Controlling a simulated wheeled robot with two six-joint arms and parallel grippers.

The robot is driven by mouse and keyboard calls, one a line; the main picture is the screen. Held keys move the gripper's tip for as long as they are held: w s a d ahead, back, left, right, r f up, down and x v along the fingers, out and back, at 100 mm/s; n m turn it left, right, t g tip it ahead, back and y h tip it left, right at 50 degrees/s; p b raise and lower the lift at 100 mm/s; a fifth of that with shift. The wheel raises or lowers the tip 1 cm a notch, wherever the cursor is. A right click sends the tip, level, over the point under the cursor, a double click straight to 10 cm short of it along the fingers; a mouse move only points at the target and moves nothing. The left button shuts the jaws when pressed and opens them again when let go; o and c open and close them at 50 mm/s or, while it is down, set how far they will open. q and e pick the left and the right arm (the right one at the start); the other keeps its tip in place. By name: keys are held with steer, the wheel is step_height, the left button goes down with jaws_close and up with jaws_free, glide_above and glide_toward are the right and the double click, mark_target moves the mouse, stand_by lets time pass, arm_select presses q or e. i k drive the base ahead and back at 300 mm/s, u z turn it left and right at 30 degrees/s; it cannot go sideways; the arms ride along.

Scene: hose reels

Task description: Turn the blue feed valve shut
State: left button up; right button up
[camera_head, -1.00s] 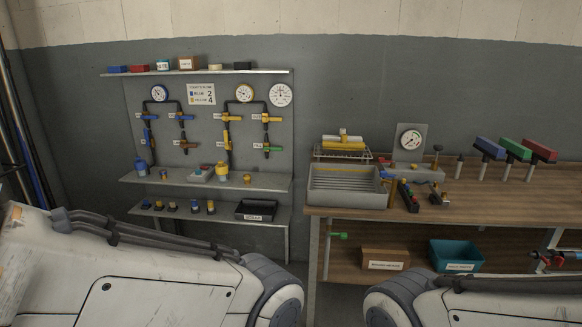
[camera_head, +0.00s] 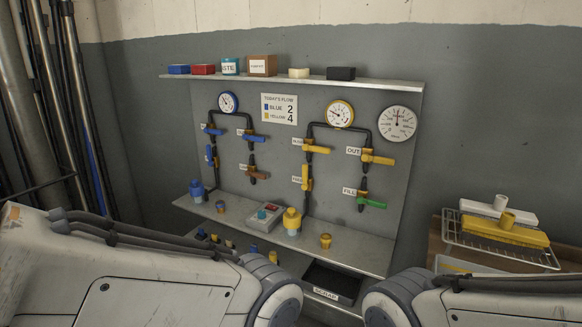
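The blue valve group hangs on the left of a grey wall panel (camera_head: 285,160). It has an upper left blue handle (camera_head: 212,131) set crosswise, a lower left blue handle (camera_head: 211,156) set upright, and a right blue handle (camera_head: 254,136) set crosswise. The small tags beside them are too blurred to tell which reads feed. A blue-rimmed gauge (camera_head: 228,102) sits above this group. A card (camera_head: 279,108) reads "Today's flow, blue 2, yellow 4". Neither of my grippers shows; only my arm links fill the lower corners, in front of the lower shelf.
The yellow group, with a yellow handle (camera_head: 317,149) and a green handle (camera_head: 372,202), is to the right. A blue bottle (camera_head: 197,191), yellow bottle (camera_head: 292,221) and button box (camera_head: 265,217) stand on the shelf below. Dark pipes (camera_head: 75,110) run at the left. A workbench rack (camera_head: 495,243) is at right.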

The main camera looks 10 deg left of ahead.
mark_target(209, 148)
steer(key=u, duration=0.4)
steer(key=i, duration=0.9)
steer(key=k, duration=0.3)
steer(key=u, duration=1.1)
steer(key=i, duration=1.4)
steer(key=z, duration=0.4)
